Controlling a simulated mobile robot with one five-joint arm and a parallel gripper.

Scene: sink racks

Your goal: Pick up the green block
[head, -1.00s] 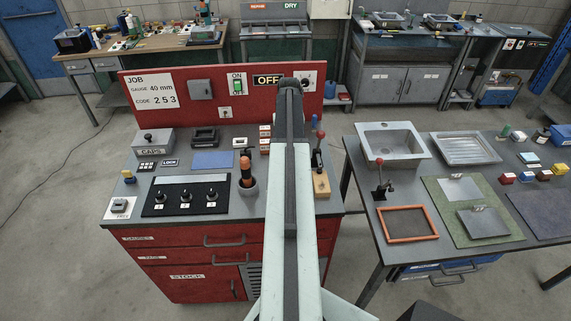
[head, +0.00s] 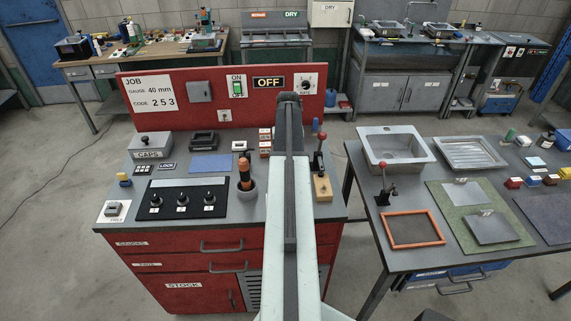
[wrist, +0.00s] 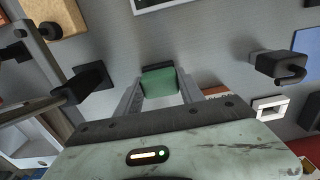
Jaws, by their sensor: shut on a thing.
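The green block (wrist: 158,84) is in the upper middle of the wrist view, between the two pale grey fingers of my gripper (wrist: 160,78). The fingers are shut on it. A dark patch lies just beyond the block's far edge. I cannot tell whether the block touches the surface below. In the head view the block and the gripper are hidden behind my own arm, which reaches over the red bench (head: 180,237).
The right table holds a sink (head: 376,133), an orange frame (head: 412,244) and small blocks.

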